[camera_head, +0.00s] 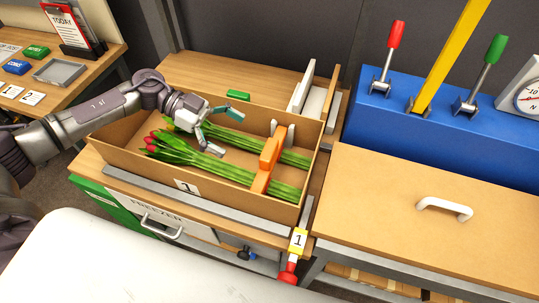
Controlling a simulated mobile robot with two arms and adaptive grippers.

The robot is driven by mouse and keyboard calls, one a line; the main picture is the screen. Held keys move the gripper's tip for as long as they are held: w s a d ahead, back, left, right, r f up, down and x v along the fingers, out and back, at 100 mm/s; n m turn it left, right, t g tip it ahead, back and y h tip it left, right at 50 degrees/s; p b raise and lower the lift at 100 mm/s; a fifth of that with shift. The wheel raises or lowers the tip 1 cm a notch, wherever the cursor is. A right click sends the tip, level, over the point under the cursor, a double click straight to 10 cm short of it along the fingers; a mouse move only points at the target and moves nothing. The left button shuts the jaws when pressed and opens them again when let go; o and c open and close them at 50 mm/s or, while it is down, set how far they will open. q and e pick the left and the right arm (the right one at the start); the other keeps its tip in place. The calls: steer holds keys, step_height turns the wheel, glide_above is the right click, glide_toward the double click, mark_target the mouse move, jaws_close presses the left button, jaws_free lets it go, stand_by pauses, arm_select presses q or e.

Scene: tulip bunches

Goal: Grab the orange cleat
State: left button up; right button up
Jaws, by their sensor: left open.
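My right gripper is out of view.
A blue block with red and green levers (430,130) and a wooden lid with a white handle (444,208) are to the right. A small green block (238,95) lies behind the box.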

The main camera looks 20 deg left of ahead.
mark_target(264, 150)
arm_select(q)
steer(key=x, duration=0.4)
steer(key=shift+d+p, duration=0.15)
steer(key=shift+p, duration=0.25)
steer(key=shift+d+f, duration=0.1)
steer(key=shift+d, duration=0.05)
steer(key=p+x, duration=0.2)
steer(key=x, duration=0.3)
steer(key=shift+w+d+f, duration=0.1)
steer(key=shift+w+d, duration=0.05)
steer(key=c, duration=1.2)
